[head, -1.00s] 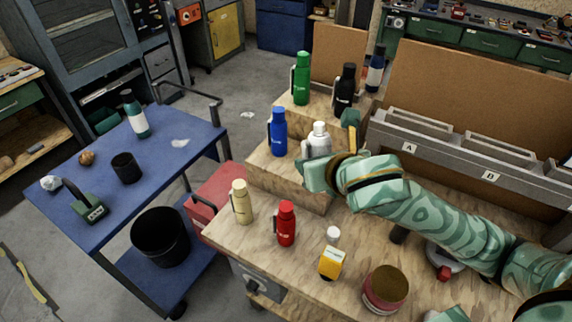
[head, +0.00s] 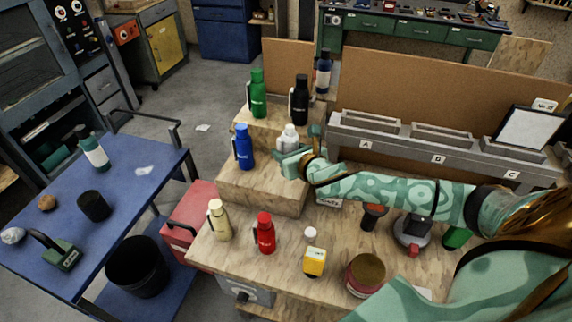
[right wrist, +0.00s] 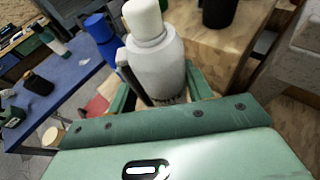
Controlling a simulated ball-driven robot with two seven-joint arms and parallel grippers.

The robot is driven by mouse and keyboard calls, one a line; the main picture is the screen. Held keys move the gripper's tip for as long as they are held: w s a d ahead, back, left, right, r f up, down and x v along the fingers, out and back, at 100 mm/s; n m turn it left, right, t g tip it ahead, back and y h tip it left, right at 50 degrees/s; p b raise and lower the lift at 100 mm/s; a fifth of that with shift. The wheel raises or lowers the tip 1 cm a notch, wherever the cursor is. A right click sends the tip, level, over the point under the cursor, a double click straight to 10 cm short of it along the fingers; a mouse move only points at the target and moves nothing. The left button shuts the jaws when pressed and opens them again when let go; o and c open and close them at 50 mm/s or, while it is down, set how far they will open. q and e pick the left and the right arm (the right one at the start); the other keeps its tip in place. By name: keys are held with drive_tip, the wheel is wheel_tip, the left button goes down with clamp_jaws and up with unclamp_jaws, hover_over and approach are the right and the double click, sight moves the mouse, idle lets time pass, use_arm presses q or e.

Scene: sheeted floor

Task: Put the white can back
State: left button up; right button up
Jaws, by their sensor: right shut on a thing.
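The white can (head: 289,137) is a white bottle-shaped container with a pale cap and side handle. It stands upright at the middle step of the wooden stepped stand (head: 259,196), right of the blue bottle (head: 244,148). My right gripper (head: 304,153) is shut on it. In the right wrist view the white can (right wrist: 155,62) is between the fingers (right wrist: 160,88), its base hidden by the gripper. I cannot tell whether the base touches the step. My left gripper is not in view.
Green (head: 258,94) and black (head: 299,100) bottles stand on the top step. A grey bin rail (head: 400,147) runs behind my right arm.

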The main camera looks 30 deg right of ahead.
drive_tip(key=shift+w+d+f, duration=0.1)
drive_tip(key=shift+w+f, duration=0.5)
drive_tip(key=shift+f, duration=0.1)
drive_tip(key=f+b, duration=0.1)
drive_tip(key=f, duration=0.2)
drive_tip(key=shift+w+f+b, duration=0.2)
drive_tip(key=shift+f+b, duration=0.15)
drive_tip(key=shift+r, duration=0.15)
drive_tip(key=shift+o, duration=1.2)
drive_tip(key=shift+f, duration=0.25)
drive_tip(key=o, duration=0.4)
